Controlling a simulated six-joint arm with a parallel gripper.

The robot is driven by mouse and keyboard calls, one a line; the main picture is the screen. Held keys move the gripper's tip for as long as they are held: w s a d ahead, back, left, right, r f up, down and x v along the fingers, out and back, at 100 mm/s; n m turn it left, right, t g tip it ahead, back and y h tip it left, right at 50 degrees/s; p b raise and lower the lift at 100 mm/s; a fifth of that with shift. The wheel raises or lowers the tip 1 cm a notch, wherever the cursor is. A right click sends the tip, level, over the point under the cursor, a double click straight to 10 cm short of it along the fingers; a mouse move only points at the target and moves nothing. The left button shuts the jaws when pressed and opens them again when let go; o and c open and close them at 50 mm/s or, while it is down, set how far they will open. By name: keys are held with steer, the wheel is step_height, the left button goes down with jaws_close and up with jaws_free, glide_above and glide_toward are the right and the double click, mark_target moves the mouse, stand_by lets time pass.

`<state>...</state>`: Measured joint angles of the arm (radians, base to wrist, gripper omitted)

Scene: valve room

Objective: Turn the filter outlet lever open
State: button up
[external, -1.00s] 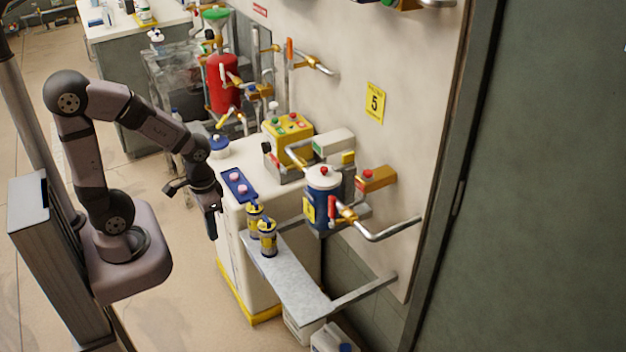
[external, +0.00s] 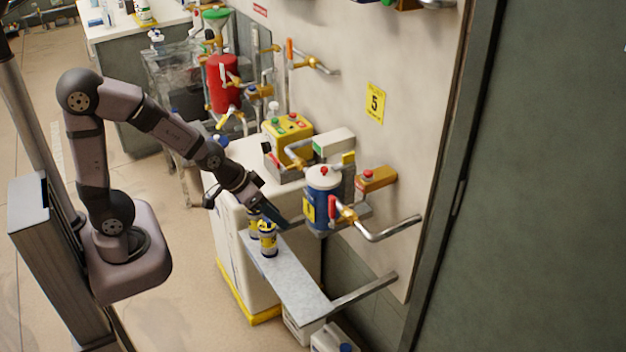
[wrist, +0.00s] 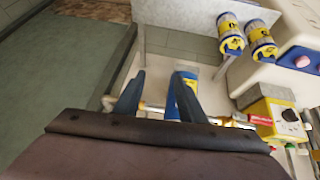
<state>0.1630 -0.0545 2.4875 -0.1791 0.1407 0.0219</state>
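The filter (external: 323,203) is a blue canister with a white top and a yellow label, mounted at the wall. A red lever (external: 332,207) stands roughly upright at its right side, on the brass valve (external: 347,214) of the outgoing pipe; I take it as the outlet lever. My gripper (external: 273,208) is left of the filter, above the shelf and apart from the lever. In the wrist view its two fingers (wrist: 157,88) are spread with nothing held between them. The filter (wrist: 184,82) shows there partly behind the right finger.
Two yellow-banded cans (external: 268,240) stand on the grey shelf (external: 290,278) just below my gripper. A yellow button box (external: 288,130) and a red button on an orange box (external: 376,179) are nearby. A bent pipe (external: 390,231) juts out right of the filter.

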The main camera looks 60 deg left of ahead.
mark_target(330, 206)
steer(key=w+d+r+t, duration=0.5)
steer(key=w+r, duration=0.2)
steer(key=w, duration=0.2)
steer(key=f+t+b, duration=0.1)
steer(key=b, duration=0.1)
steer(key=w+d+f+t+b, duration=0.1)
steer(key=t+b, duration=0.1)
steer(key=f+t+b, duration=0.1)
steer(key=b, duration=0.1)
steer(key=shift+w+d+f+n+y, duration=0.3)
steer(key=shift+w+d+f, duration=0.05)
steer(key=shift+d, duration=0.05)
steer(key=shift+s+f+t+y+b, duration=0.3)
steer(key=shift+f+t+b, duration=0.15)
steer(key=shift+t+b, duration=0.5)
steer(key=shift+s+t+b, duration=0.35)
steer(key=shift+b, duration=0.15)
steer(key=w+p, duration=0.1)
steer(key=w, duration=0.6)
steer(key=shift+w, duration=0.2)
steer(key=shift+c, duration=0.3)
jaws_close()
